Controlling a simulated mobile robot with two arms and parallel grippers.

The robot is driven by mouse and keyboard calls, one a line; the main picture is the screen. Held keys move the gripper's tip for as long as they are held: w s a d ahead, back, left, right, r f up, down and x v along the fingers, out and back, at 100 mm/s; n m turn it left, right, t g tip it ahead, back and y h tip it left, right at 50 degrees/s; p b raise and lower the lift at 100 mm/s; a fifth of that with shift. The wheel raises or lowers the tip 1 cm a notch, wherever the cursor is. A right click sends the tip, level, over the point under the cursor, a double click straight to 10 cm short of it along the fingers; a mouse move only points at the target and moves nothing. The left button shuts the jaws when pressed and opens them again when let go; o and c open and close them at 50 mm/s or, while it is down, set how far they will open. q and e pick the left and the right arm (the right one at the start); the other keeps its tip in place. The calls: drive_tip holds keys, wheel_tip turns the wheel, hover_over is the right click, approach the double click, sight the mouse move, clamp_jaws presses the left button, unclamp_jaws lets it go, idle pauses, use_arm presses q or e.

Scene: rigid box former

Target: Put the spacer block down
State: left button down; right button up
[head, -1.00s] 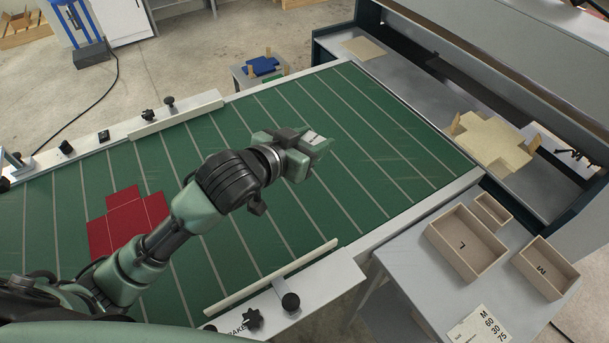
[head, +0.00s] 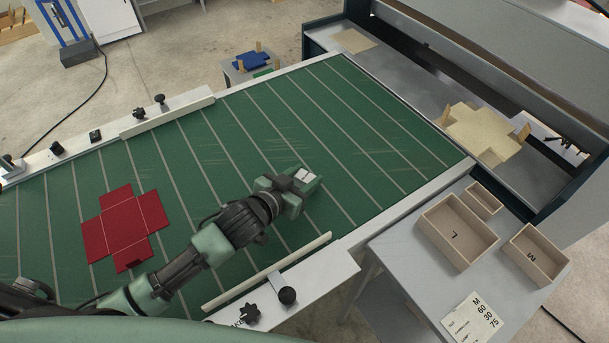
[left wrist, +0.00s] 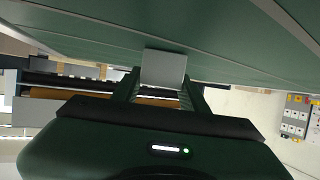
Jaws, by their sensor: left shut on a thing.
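My left gripper (head: 308,184) is low over the green striped table (head: 345,130), right of its middle in the head view. In the left wrist view its two fingers are shut on a grey spacer block (left wrist: 163,68). The block's far end lies against the green surface in that picture; I cannot tell whether it touches. In the head view the gripper largely hides the block. My right gripper is in neither view.
A red cross-shaped blank (head: 126,228) lies on the table's left part. Guide rails with knobs run along the back-left edge and the near edge (head: 270,270). A grey side table holds wooden trays L (head: 457,262) and M (head: 550,272). The green middle is clear.

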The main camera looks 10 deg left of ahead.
use_arm(q)
drive_tip(key=shift+f, duration=0.15)
drive_tip(key=c, duration=0.8)
unclamp_jaws()
drive_tip(key=shift+o, duration=0.2)
drive_tip(key=shift+s+a+r, duration=0.1)
drive_tip(key=shift+s+r, duration=0.05)
drive_tip(key=shift+r, duration=0.05)
drive_tip(key=b+v, duration=0.2)
drive_tip(key=v, duration=0.8)
drive_tip(key=shift+s+a, duration=0.15)
drive_tip(key=shift+s, duration=0.2)
drive_tip(key=shift+s+a+r, duration=0.15)
drive_tip(key=shift+s+r, duration=0.15)
drive_tip(key=shift+s, duration=0.05)
